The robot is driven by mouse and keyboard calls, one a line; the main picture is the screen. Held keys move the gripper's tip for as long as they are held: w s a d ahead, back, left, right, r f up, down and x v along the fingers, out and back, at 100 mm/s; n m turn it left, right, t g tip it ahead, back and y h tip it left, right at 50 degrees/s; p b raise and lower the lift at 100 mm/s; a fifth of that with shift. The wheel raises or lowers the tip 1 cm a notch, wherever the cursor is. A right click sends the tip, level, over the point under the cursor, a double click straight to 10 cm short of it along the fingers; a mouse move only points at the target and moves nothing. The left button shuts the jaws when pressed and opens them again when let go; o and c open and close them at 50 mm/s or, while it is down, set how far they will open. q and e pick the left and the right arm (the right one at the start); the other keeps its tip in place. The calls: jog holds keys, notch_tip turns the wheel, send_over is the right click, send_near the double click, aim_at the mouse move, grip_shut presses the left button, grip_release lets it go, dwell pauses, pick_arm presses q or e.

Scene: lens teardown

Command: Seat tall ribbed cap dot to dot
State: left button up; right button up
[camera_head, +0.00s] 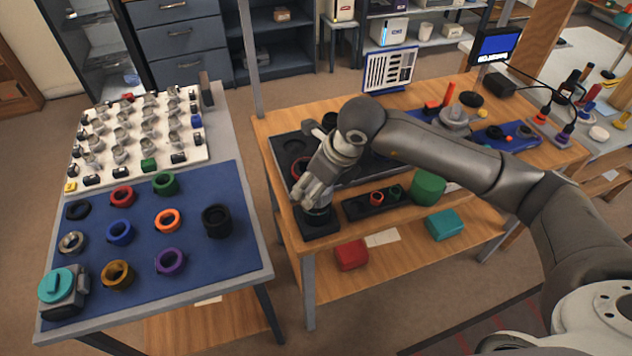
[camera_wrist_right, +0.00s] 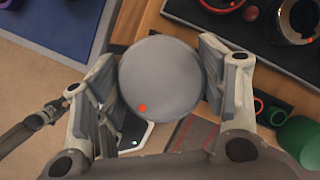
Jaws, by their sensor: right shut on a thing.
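My right gripper (camera_head: 313,200) points down over the front left corner of the middle bench. In the right wrist view its fingers (camera_wrist_right: 160,85) are closed on the sides of a round grey cap (camera_wrist_right: 165,70). The cap shows its flat face with one orange-red dot near the lower edge. Its ribbed side is hidden. In the head view a black square block (camera_head: 319,229) is under the gripper; I cannot tell whether the cap touches anything there. My left gripper is out of view.
A black tray (camera_head: 350,208) with small red and green rings lies right of the block, with a green cylinder (camera_head: 428,187) beyond. A blue mat (camera_head: 195,256) with several coloured rings covers the left table. Red (camera_head: 351,254) and teal (camera_head: 444,224) boxes lie on the lower shelf.

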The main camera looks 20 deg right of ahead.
dwell(0.3)
jog(key=shift+b, duration=0.45)
dwell(0.4)
dwell(0.4)
jog(key=shift+f+b, duration=0.2)
jog(key=shift+b, duration=0.25)
jog(key=shift+f+b, duration=0.2)
jog(key=shift+b, duration=0.15)
jog(key=shift+f, duration=0.1)
dwell(0.6)
jog(key=shift+f+b, duration=0.15)
jog(key=shift+b, duration=0.35)
jog(key=shift+f+b, duration=0.2)
jog(key=shift+b, duration=0.1)
dwell(0.3)
